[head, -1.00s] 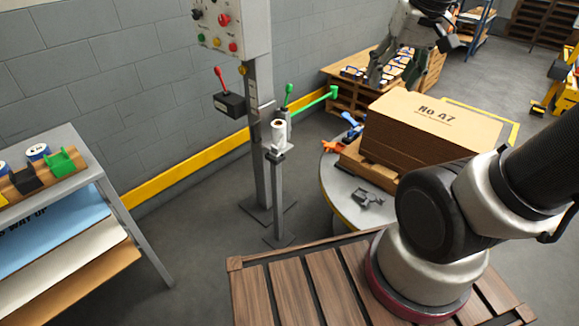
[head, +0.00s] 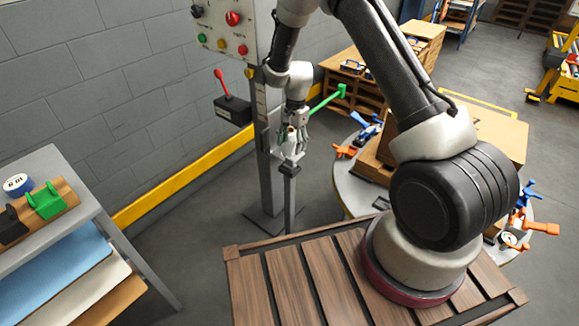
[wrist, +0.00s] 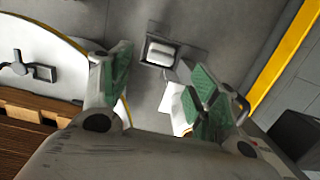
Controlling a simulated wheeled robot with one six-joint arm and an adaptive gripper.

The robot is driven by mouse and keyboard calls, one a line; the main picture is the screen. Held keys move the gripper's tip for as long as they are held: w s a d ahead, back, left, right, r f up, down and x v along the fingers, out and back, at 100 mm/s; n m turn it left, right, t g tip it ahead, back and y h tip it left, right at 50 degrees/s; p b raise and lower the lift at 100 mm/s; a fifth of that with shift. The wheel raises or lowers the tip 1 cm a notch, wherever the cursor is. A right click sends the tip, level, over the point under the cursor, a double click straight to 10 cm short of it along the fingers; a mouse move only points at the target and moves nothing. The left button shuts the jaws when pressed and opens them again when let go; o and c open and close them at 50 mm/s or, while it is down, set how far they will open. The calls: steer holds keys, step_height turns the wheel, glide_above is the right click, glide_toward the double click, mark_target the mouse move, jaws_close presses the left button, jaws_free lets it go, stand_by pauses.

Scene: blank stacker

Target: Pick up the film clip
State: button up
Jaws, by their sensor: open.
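My gripper (head: 292,142) is above the small post (head: 290,190) by the control column. Its jaws are open in the wrist view (wrist: 165,88), with green pads. A white roll-like piece (head: 289,150) shows among the fingers in the head view. In the wrist view a white piece with an orange edge (wrist: 179,108) is partly hidden by the right finger. I see no grip on it. I cannot tell for certain which piece is the film clip.
The control column (head: 262,150) stands behind my gripper, with a green lever (head: 328,100) and a red-knobbed black box (head: 232,108) close by. Orange and blue clamps (head: 345,151) and a cardboard stack (head: 490,135) are on the round table. A green clip (head: 45,201) sits on the left shelf.

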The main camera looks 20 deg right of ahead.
mark_target(290, 158)
steer(key=f, duration=0.7)
steer(key=shift+s+a+f, duration=0.1)
steer(key=shift+a+f, duration=0.3)
steer(key=shift+c, duration=0.4)
steer(key=c, duration=1.1)
